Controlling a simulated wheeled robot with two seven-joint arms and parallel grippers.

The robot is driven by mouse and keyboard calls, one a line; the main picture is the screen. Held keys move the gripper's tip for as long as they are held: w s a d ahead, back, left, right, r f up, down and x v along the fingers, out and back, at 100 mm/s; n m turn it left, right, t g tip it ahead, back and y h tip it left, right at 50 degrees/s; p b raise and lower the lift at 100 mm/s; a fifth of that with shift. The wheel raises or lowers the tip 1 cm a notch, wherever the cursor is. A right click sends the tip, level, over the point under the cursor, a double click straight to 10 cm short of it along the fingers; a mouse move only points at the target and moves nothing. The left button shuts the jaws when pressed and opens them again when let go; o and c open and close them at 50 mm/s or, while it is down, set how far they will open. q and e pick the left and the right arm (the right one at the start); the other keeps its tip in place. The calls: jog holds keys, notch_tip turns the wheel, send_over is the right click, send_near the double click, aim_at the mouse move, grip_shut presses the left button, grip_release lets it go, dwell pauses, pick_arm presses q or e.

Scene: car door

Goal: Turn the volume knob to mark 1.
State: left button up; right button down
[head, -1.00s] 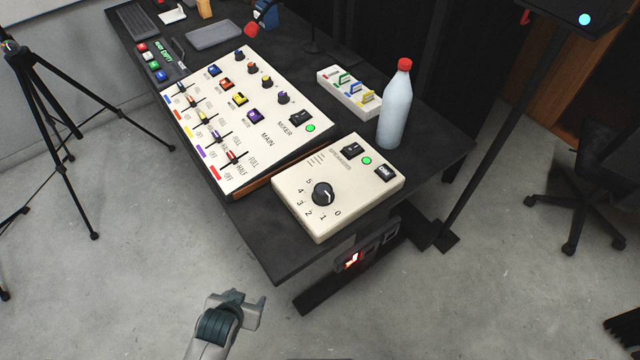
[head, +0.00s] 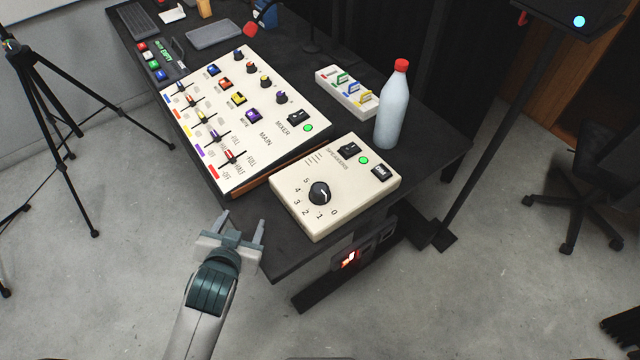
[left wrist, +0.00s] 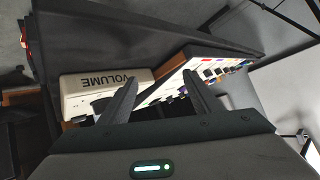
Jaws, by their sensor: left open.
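The black volume knob (head: 320,193) sits on the cream speakers box (head: 345,222), with marks 0 to 5 around it. A light pointer line shows on the knob, but I cannot tell exactly which mark it faces. My left gripper (head: 241,222) is open and empty, left of the box and apart from it, near the table's front edge. In the left wrist view, the speakers box with the word VOLUME (left wrist: 105,82) lies beyond the open fingers (left wrist: 160,95). The knob there is partly hidden by a finger. My right gripper is not in view.
The mixer panel (head: 215,165) with sliders and knobs stands left of the speakers box. A bottle with a red cap (head: 393,110) and a white block with coloured clips (head: 346,92) stand behind. The black table (head: 270,250) has bare strips at its front.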

pick_arm(q)
jog(key=w+d+r+m+t+h, duration=0.35)
jog(key=w+d+r, duration=0.25)
jog(key=r, duration=0.5)
jog(key=w+d+r+m+t+h, duration=0.2)
jog(key=w+d+r+t, duration=0.35)
jog(key=r, duration=0.45)
jog(key=s+d+r+m+g+h, duration=0.3)
jog(key=d+r+m+g+h, duration=0.1)
jog(key=d+r+m+h, duration=0.75)
jog(key=s+d+m+g+h, duration=0.4)
jog(key=s+d+m+g, duration=0.5)
jog(key=d+m+g, duration=0.65)
jog(key=w+a+f+m+g+y, duration=0.1)
jog(key=a+f+m+g+y, duration=0.2)
jog(key=f+y, duration=0.35)
jog(key=a+f+m+g+y, duration=0.2)
jog(key=a+f+m+y, duration=0.1)
jog(key=f+m+y, duration=0.35)
jog(key=w+a+f+n+t+y, duration=0.1)
jog(key=w+a+t+y, duration=0.3)
jog(key=w+a+y, duration=0.4)
jog(key=w+a+f, duration=0.1)
jog(key=w+a, duration=0.1)
jog(key=a, duration=0.4)
jog(key=shift+w+a+n, duration=0.25)
jog(key=shift+n, duration=0.05)
